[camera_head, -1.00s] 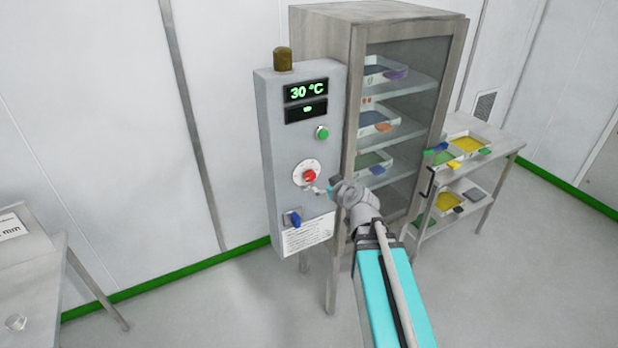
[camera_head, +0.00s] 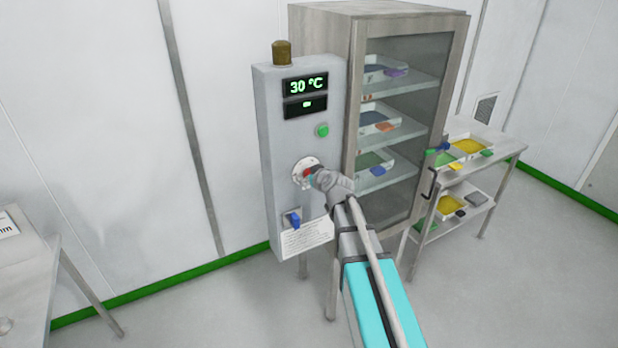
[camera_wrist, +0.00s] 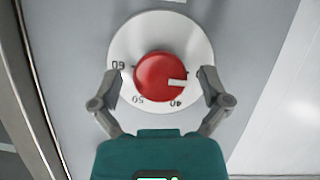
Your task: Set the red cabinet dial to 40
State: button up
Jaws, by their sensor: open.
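The red dial (camera_wrist: 155,75) sits on a round white scale plate (camera_wrist: 150,27) in the wrist view. Its white pointer mark points right and slightly down, away from the printed 40, 50 and 60. The right finger covers part of the scale near where the pointer aims. My gripper (camera_wrist: 160,82) is open, with one finger on each side of the dial and a visible gap to it. In the head view the dial (camera_head: 306,172) is partly hidden by my gripper (camera_head: 312,176). The upper display (camera_head: 306,86) reads 30 °C.
The grey control box (camera_head: 268,150) also bears a green button (camera_head: 322,130), a blue switch (camera_head: 293,219) and a brown-gold lamp (camera_head: 281,53) on top. A glass-door cabinet (camera_head: 405,130) with trays stands right beside it. A side table (camera_head: 505,150) stands further right.

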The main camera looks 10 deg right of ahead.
jog(key=shift+w, duration=0.1)
jog(key=c, duration=1.1)
jog(key=shift+c, duration=0.2)
jog(key=shift+m+y, duration=0.3)
jog(key=m+g+y, duration=0.1)
jog(key=m+y, duration=0.1)
jog(key=m, duration=0.1)
jog(key=shift+f+b, duration=0.1)
jog(key=shift+b, duration=0.2)
jog(key=m+y+b, duration=0.1)
jog(key=m+y, duration=0.1)
jog(key=shift+m, duration=0.4)
jog(key=shift+m+y+b, duration=0.5)
jog(key=shift+m+y, duration=0.1)
jog(key=shift+m, duration=0.2)
